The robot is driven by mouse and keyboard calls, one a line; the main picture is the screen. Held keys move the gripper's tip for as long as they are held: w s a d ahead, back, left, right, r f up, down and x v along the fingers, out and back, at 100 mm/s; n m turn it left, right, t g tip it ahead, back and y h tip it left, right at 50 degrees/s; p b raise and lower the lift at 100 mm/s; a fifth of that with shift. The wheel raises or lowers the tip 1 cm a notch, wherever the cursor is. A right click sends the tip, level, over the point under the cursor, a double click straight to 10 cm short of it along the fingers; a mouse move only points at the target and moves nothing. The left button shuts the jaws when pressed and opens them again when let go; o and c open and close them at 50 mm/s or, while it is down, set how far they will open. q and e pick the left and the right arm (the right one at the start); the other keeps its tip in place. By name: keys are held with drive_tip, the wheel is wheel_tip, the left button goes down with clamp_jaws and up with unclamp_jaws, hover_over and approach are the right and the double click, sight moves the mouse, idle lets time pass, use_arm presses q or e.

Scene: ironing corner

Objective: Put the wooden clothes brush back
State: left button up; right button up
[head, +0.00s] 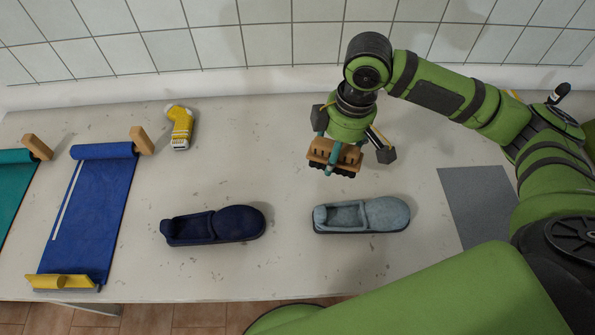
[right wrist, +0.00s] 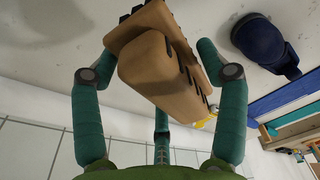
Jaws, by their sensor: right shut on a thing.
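The wooden clothes brush (head: 322,150) is tan with dark bristles underneath. My right gripper (head: 335,156) is shut on it and holds it above the table, behind the light slipper. In the right wrist view the brush (right wrist: 160,62) sits tilted between the teal fingers of the right gripper (right wrist: 157,52). Part of the brush is hidden behind a finger in the head view. My left gripper is in neither view.
A dark blue slipper (head: 183,229) and a pale grey-blue slipper (head: 385,213) lie on the table (head: 290,265). A grey mat (head: 475,205) is at right. A yellow-and-white object (head: 181,126) lies at back left. Blue (head: 92,205) and teal (head: 12,185) cloths lie at left.

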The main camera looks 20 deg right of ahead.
sight(290, 170)
drive_tip(key=f+n, duration=0.1)
drive_tip(key=d+f+n, duration=0.1)
drive_tip(key=n, duration=0.1)
drive_tip(key=shift+w+f+b, duration=0.15)
drive_tip(key=shift+f+b, duration=0.1)
drive_tip(key=shift+b, duration=0.1)
drive_tip(key=shift+d+f+n, duration=0.2)
drive_tip(key=shift+f+n, duration=0.2)
drive_tip(key=shift+n, duration=0.3)
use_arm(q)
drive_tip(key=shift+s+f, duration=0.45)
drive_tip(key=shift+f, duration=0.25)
use_arm(e)
drive_tip(key=shift+w, duration=0.1)
